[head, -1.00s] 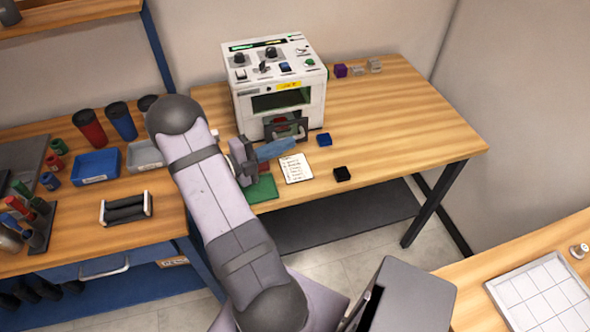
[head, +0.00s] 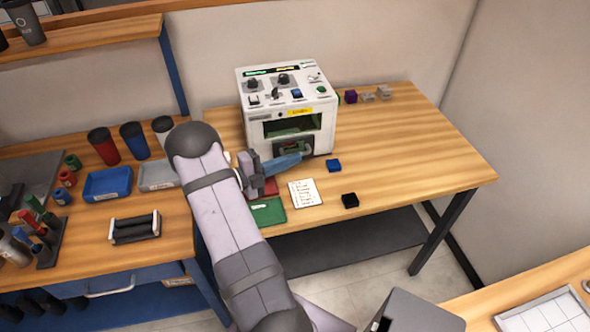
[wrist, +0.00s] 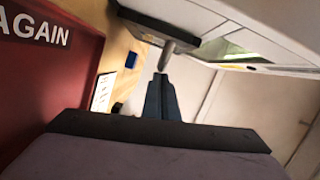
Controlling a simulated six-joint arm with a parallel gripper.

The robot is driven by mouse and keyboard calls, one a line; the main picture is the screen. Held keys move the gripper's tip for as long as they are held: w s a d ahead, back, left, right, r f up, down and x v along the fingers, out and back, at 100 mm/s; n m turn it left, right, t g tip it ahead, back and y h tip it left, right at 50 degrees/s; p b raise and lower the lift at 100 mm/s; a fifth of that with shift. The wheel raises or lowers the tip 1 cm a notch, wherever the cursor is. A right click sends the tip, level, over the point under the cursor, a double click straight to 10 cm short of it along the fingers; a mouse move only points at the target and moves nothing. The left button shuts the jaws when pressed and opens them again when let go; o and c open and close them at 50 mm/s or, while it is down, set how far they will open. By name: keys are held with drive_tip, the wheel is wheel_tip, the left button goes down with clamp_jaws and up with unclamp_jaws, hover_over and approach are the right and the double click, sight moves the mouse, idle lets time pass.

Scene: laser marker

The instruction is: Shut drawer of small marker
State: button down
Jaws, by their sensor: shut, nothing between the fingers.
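The small marker (head: 288,108) is a white box with knobs on top and a window in front. Its dark drawer front (head: 293,147) is low on the front face, partly hidden by my gripper. How far it stands out is hard to tell. My gripper (head: 298,158), with blue fingers, is shut and empty, right at the drawer front. In the wrist view its fingertips (wrist: 162,76) point at a grey handle (wrist: 172,52) on the dark drawer front (wrist: 160,22). They look at or very near the handle; contact cannot be told.
A red tray (wrist: 45,75) marked AGAIN and a green tray (head: 268,211) lie beside my wrist. A written sheet (head: 305,193), a blue block (head: 333,166) and a black block (head: 350,200) lie right of it.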

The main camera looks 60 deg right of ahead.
drive_tip(key=s+a+p, duration=0.1)
drive_tip(key=r+p, duration=0.1)
drive_tip(key=s+a+p, duration=0.1)
drive_tip(key=shift+s+a+r, duration=0.25)
drive_tip(key=shift+s+a, duration=0.05)
drive_tip(key=shift+s, duration=0.05)
drive_tip(key=b+v, duration=0.1)
drive_tip(key=v, duration=0.2)
drive_tip(key=b+v, duration=0.1)
drive_tip(key=v, duration=0.1)
drive_tip(key=f+b+v, duration=0.1)
drive_tip(key=v, duration=0.2)
drive_tip(key=shift+w+a, duration=0.25)
drive_tip(key=shift+a, duration=0.05)
drive_tip(key=shift+w+a+r, duration=0.15)
drive_tip(key=shift+w+a, duration=0.1)
drive_tip(key=shift+a, duration=0.3)
drive_tip(key=shift+s+a+r+m+y, duration=0.1)
drive_tip(key=shift+a+m+y, duration=0.2)
drive_tip(key=shift+m, duration=0.2)
drive_tip(key=s+a+r+m+t+y+p, duration=0.1)
drive_tip(key=a+m+t+y, duration=0.3)
drive_tip(key=a+m, duration=1.1)
drive_tip(key=s+a+r+m+t+y+p, duration=0.2)
drive_tip(key=a+m+t+y+p, duration=0.2)
drive_tip(key=a+m+y, duration=0.6)
drive_tip(key=a+m, duration=0.6)
drive_tip(key=shift+s+r+t, duration=0.2)
drive_tip(key=shift+r+t, duration=0.1)
drive_tip(key=shift+r, duration=0.05)
